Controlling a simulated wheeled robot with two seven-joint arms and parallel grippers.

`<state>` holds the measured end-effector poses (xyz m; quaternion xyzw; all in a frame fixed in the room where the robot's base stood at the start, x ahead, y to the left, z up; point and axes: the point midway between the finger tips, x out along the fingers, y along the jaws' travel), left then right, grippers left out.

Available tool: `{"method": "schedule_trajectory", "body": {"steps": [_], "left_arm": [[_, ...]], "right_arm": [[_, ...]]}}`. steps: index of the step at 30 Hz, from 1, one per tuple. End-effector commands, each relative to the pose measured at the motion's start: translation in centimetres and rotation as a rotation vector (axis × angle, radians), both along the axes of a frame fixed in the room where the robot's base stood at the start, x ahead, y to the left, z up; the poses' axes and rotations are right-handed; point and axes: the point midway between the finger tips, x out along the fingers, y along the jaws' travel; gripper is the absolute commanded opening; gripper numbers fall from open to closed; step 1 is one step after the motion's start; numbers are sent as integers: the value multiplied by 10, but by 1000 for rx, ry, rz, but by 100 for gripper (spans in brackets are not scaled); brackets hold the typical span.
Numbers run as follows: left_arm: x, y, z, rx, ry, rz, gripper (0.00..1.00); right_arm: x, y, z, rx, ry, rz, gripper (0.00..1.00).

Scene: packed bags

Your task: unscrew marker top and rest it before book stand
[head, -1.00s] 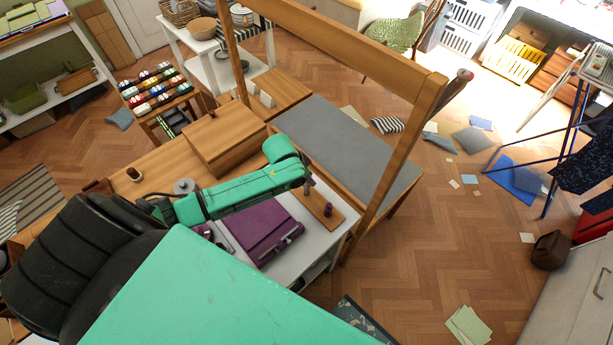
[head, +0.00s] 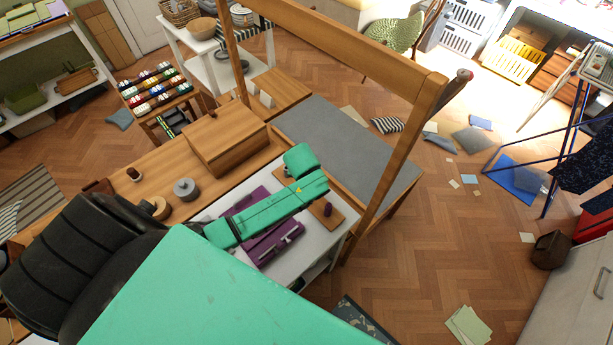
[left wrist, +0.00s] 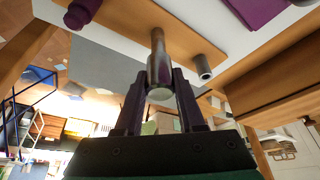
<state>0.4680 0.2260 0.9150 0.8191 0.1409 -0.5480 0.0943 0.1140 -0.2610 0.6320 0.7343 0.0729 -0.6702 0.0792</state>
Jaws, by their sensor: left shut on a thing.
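My left gripper (left wrist: 160,92) is shut on a grey metal cylinder (left wrist: 158,65) in the left wrist view. One end of the cylinder lies against a wooden board (left wrist: 190,25); I cannot tell whether it is fixed there or is the marker top. A second, shorter grey cylinder (left wrist: 203,67) is at the board's edge. A purple peg (left wrist: 80,12) is on the same board. In the head view the peg (head: 327,210) shows on the board (head: 334,220), while my left arm hides the gripper and the held cylinder. No book stand can be made out. My right gripper is out of view.
A purple flat case (head: 272,245) lies on the white table partly under my arm. A wooden box (head: 226,140) and a grey round knob-like object (head: 186,189) stand behind. A wooden frame beam (head: 400,150) rises close to the right. A grey panel (head: 345,145) lies beyond.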

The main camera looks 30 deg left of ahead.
Motion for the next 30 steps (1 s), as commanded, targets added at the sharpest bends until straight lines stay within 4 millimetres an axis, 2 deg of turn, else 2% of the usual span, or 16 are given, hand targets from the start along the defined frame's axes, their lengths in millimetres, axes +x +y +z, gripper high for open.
{"method": "schedule_trajectory", "body": {"steps": [5,6,7,16,21,30], "left_arm": [[-1,-1,0,-2,1,4,0],[0,-1,0,-2,2,3,49],[0,-1,0,-2,2,3,56],[0,0,0,0,1,-18,56],[0,1,0,1,-1,-265,56],[-1,1,0,0,-1,-608,56]], "right_arm": [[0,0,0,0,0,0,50],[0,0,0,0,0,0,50],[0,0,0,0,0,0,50],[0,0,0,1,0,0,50],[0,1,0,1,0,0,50],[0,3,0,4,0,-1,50]]}}
